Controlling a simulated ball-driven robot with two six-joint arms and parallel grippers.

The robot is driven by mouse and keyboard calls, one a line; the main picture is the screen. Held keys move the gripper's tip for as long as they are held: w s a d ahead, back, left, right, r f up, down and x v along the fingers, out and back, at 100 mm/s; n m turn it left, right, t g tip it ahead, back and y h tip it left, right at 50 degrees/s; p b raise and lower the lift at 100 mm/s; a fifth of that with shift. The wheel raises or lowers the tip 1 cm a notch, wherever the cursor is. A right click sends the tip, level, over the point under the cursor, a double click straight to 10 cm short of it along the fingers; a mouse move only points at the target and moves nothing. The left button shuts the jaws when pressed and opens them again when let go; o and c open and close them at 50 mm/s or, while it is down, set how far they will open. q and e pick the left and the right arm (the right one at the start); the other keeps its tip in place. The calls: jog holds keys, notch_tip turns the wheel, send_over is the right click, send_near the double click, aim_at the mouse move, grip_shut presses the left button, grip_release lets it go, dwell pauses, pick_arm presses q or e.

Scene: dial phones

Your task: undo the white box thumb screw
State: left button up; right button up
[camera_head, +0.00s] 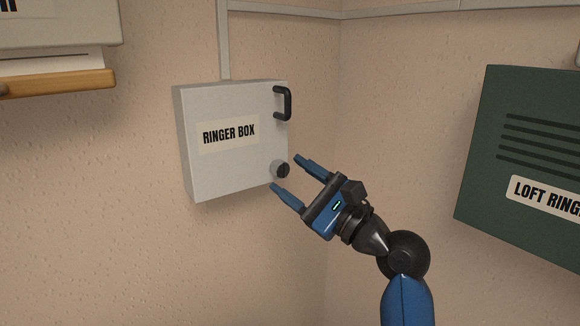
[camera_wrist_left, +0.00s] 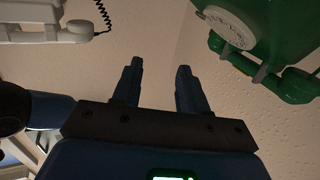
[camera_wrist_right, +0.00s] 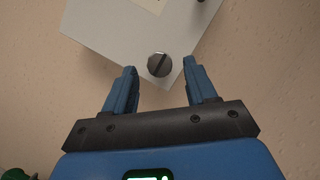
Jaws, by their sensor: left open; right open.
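The white box (camera_head: 222,172), labelled RINGER BOX, hangs shut on the wall. Its dark thumb screw (camera_head: 282,170) sits at the lower right of the front, below a black handle (camera_head: 284,103). My right gripper (camera_head: 290,174) is open, its two fingertips close to the screw, one above right and one below. In the right wrist view the slotted screw (camera_wrist_right: 159,65) shows between and just beyond the open, empty fingers. Contact does not show. My left gripper (camera_wrist_left: 160,75) is open and empty in the left wrist view and is out of the head view.
A green box (camera_head: 530,150) with a LOFT RINGER label hangs at the right. A wooden shelf (camera_head: 60,82) is at the upper left. A green dial phone (camera_wrist_left: 250,35) and a white phone (camera_wrist_left: 60,28) show in the left wrist view. The wall below the white box is clear.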

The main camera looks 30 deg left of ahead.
jog(key=shift+a+r, duration=0.2)
jog(key=shift+a, duration=0.35)
jog(key=shift+w, duration=0.1)
grip_shut()
